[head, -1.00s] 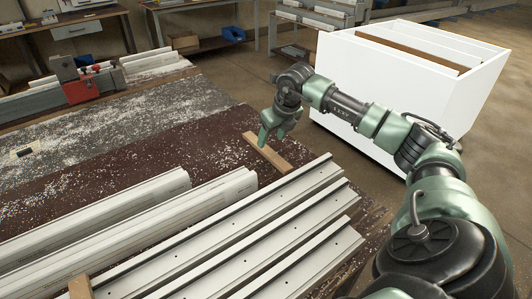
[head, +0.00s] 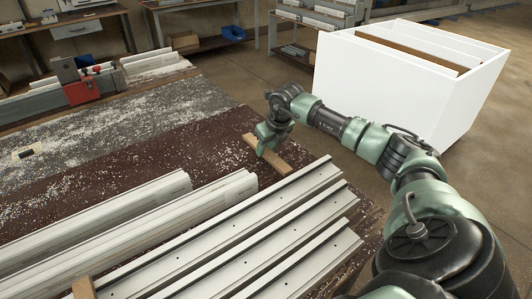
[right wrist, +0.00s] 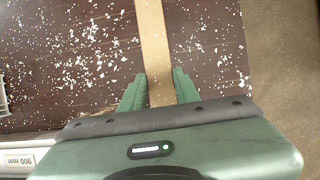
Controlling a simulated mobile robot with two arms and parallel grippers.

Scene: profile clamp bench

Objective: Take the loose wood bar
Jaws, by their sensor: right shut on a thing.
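The loose wood bar (head: 279,162) lies flat on the brown bench top, near the bench's right edge in the head view. My right gripper (head: 262,152) is down at the bar and shut on it. In the right wrist view the bar (right wrist: 153,45) runs up and away between the two green fingers (right wrist: 159,92), one on each side of it. The bar's near end is hidden by the gripper body. My left gripper is not in view.
White profiles (head: 270,228) lie in rows just in front of the bar. A second wood piece (head: 83,288) shows at the lower left. A red clamp (head: 85,85) stands at the back left. A white box (head: 400,85) stands beyond the bench.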

